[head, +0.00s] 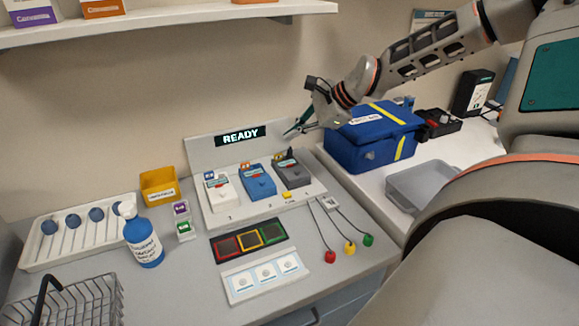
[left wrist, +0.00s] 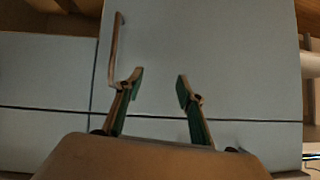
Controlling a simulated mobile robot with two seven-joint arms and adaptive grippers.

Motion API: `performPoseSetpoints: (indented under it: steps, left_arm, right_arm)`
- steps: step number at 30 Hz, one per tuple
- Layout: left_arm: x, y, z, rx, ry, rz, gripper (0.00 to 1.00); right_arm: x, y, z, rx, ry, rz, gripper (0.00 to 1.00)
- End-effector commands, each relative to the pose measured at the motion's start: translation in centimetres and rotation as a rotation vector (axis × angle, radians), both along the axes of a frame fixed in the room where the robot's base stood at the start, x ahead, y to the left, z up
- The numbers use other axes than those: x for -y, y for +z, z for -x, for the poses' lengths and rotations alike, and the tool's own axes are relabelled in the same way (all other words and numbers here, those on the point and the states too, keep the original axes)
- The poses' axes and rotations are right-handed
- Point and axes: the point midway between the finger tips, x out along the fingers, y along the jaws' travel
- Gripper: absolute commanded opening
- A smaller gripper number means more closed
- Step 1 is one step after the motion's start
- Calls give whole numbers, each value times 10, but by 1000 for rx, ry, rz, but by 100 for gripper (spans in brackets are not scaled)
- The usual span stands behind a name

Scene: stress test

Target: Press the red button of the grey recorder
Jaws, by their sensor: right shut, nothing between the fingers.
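The dark grey device (head: 292,173), which I take for the grey recorder, stands in the right-hand place of a white stand, beside a blue and a white device. Its red button is too small to make out clearly. My right gripper (head: 293,131) is shut and empty, above and behind the grey device and apart from it, near the right end of the READY panel. In the left wrist view my left gripper (left wrist: 160,78) is open and empty, with its fingers over plain pale blue-grey panels.
A blue case (head: 370,148) with yellow straps and a clear tray (head: 421,186) lie right of the stand. Red, yellow and green plugs on cables (head: 350,248) lie in front. A blue bottle (head: 143,240) and wire basket (head: 75,305) stand left. A shelf (head: 170,17) hangs above.

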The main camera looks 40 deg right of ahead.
Motion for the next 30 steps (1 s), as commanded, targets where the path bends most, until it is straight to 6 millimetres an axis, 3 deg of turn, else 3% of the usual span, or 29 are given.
performPoseSetpoints:
  steps: [6, 15, 30]
  left_arm:
    - [0, -19, 5, -14, -3, -6, 38]
    - [-4, -25, 0, -1, -5, -25, 38]
    - [-7, -21, -6, 11, -3, -29, 38]
  right_arm:
    - [0, -34, 0, -5, -1, -2, 0]
    - [0, -67, 0, -4, -1, 0, 0]
    - [0, -69, 0, 0, -1, 1, 0]
